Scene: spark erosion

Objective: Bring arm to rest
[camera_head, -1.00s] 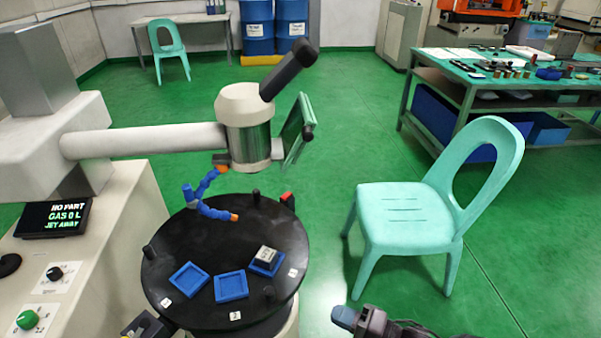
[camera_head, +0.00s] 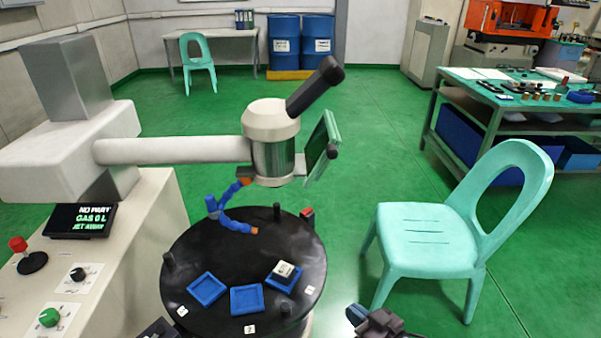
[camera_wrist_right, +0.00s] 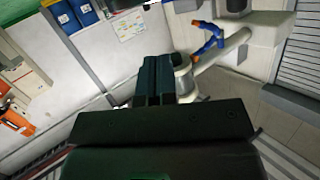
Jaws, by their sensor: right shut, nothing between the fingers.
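My right gripper (camera_head: 358,316) shows at the bottom edge of the head view, right of the round black table and in front of the green chair. It also shows in the right wrist view (camera_wrist_right: 157,62), where its two dark fingers lie together with nothing between them. A dark piece at the bottom edge of the head view, by the front left of the round table, may be part of my left gripper (camera_head: 158,328). Its fingers are cut off, so its jaws cannot be made out.
The round black table (camera_head: 185,255) carries several blue square trays (camera_head: 246,300); the right one holds a small pale block (camera_head: 284,269). A machine arm (camera_head: 180,150) with a blue hose (camera_head: 232,219) hangs over it. A green chair (camera_head: 425,238) stands right; a workbench (camera_head: 480,103) lies beyond.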

